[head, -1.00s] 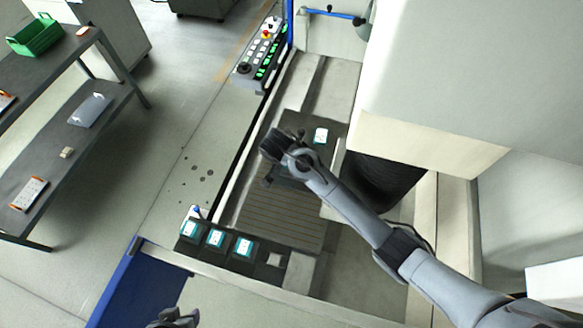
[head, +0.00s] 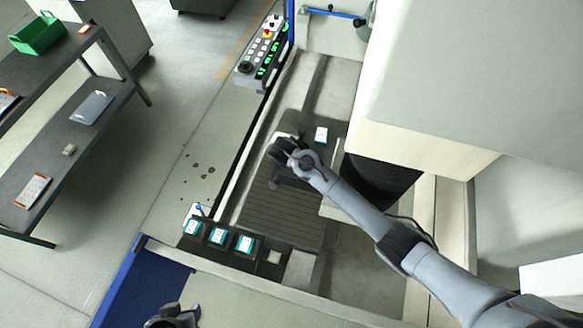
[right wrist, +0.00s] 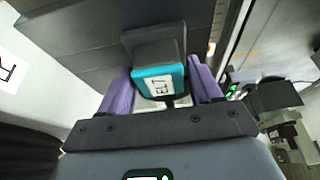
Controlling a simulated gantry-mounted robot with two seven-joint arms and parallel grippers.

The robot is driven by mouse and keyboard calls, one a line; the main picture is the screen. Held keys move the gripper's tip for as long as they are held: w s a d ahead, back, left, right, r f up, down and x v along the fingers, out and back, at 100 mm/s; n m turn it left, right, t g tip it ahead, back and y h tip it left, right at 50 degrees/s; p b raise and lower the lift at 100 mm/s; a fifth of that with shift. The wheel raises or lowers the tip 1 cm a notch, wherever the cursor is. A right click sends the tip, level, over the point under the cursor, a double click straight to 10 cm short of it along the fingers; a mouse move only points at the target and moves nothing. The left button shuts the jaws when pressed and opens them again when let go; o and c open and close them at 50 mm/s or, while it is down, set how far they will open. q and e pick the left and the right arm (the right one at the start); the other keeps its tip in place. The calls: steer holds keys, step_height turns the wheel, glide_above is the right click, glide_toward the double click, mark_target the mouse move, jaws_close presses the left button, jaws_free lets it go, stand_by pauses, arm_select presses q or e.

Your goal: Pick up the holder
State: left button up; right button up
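In the right wrist view, a dark holder with a teal-edged white label (right wrist: 158,80) reading like "EL7" sits between the purple fingers of my right gripper (right wrist: 160,88). The fingers lie close along both sides; I cannot tell whether they touch it. In the head view my right gripper (head: 280,148) is over the machine's dark plate, and its fingertips are hard to make out.
Several dark units with teal labels (head: 217,236) stand in a row at the front of the machine bed. A control panel (head: 262,48) stands behind. A large pale machine housing (head: 450,90) fills the right. A shelf (head: 62,150) stands at the left beyond open floor.

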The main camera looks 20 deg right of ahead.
steer(key=c, duration=0.9)
steer(key=shift+r, duration=0.1)
steer(key=shift+c, duration=0.6)
steer(key=shift+r, duration=0.1)
